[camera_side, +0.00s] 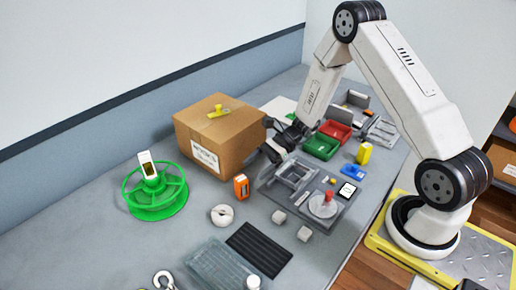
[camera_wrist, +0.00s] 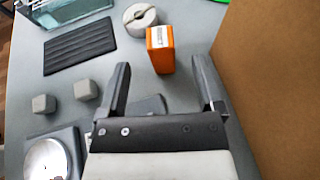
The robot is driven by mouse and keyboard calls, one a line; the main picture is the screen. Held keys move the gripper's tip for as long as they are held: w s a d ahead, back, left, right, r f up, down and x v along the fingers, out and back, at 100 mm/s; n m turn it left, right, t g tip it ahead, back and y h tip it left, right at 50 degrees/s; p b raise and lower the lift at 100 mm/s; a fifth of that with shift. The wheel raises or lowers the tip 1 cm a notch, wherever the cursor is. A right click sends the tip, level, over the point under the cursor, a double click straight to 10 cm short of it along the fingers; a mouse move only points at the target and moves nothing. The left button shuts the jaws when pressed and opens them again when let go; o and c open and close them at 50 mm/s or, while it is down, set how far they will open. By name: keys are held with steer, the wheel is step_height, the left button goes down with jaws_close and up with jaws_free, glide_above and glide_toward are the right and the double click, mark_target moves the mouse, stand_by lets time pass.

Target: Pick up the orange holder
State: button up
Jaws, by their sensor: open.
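The orange holder (camera_side: 241,186) is a small upright block with a dark front in the side view, standing on the grey table just in front of the cardboard box. In the wrist view the orange holder (camera_wrist: 160,50) stands beyond my fingertips, with a white label on its top. My gripper (camera_wrist: 162,78) is open and empty, its two dark fingers spread on either side of the holder's line. In the side view my gripper (camera_side: 270,138) is beside the box's right side, to the right of the holder and above the table. Its fingertips are hard to make out there.
The cardboard box (camera_side: 226,157) stands close to my gripper and also fills the right of the wrist view (camera_wrist: 270,60). A round grey piece (camera_side: 222,215) sits near the holder. A black ribbed mat (camera_side: 259,250), a grey tray (camera_side: 330,211) and a green reel (camera_side: 156,207) lie around.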

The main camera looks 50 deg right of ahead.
mark_target(236, 184)
steer(key=shift+a, duration=0.1)
steer(key=shift+x, duration=1.25)
steer(key=shift+x, duration=2.6)
steer(key=shift+f, duration=0.1)
jaws_close()
